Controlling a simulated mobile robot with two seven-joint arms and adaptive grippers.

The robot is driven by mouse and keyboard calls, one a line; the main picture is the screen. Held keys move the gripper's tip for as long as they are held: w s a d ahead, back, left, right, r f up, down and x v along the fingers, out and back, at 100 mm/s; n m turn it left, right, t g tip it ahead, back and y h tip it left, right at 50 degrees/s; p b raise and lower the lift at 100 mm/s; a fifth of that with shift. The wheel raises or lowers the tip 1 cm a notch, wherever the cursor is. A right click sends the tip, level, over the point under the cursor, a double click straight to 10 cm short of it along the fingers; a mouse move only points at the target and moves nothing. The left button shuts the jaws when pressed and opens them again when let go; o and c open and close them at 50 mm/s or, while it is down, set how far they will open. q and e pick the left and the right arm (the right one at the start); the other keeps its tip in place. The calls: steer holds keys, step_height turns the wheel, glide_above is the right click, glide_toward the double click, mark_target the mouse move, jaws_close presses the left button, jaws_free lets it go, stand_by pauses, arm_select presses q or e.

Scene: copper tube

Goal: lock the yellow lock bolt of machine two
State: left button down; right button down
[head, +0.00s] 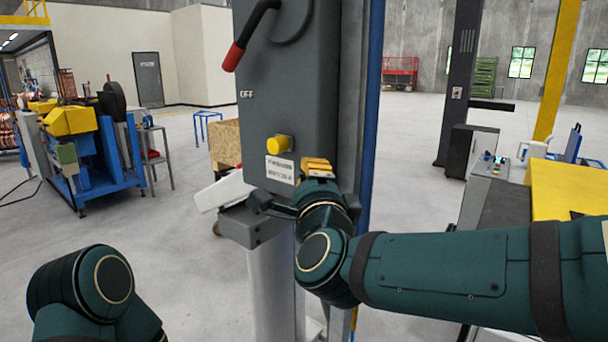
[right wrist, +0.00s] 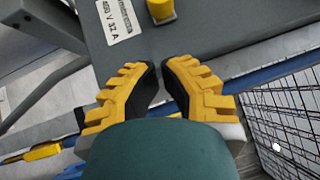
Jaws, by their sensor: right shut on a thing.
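A yellow knob-like bolt (head: 279,144) sits on the front of the grey switch cabinet (head: 300,90), just above a white label. It also shows at the top edge of the right wrist view (right wrist: 161,9). My right gripper (head: 316,165) is at the cabinet front, to the right of the label and slightly lower than the yellow bolt, and apart from it. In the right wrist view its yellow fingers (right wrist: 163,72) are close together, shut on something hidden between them. My left arm shows at the lower left; its gripper is out of view.
A red-handled lever (head: 234,56) juts from the cabinet's upper left, near the word OFF. A grey ledge (head: 238,226) sticks out below the label. A blue and yellow machine (head: 85,130) stands at the far left.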

steer(key=a+v, duration=0.1)
steer(key=v, duration=0.5)
steer(key=shift+s+d+f, duration=0.15)
steer(key=shift+s+d, duration=0.15)
steer(key=shift+d, duration=0.1)
steer(key=w+d+f+n+g, duration=0.1)
steer(key=w+f+n+g, duration=0.15)
steer(key=f, duration=0.75)
steer(key=w+d+f+n+g, duration=0.15)
steer(key=f+n, duration=0.25)
steer(key=f, duration=0.5)
steer(key=w+f+n+g, duration=0.2)
steer(key=f+n+g, duration=0.1)
steer(key=f, duration=0.7)
steer(key=s+d+f+n+g, duration=0.2)
steer(key=s+f+g, duration=0.1)
steer(key=f, duration=0.5)
steer(key=s+d+f+n+g, duration=0.2)
steer(key=s+f, duration=0.1)
steer(key=f, duration=0.4)
steer(key=s+d+f+n+g, duration=0.3)
steer(key=s+f+g, duration=0.3)
steer(key=s+f, duration=0.6)
steer(key=shift+f+y, duration=0.35)
steer(key=shift+y, duration=0.05)
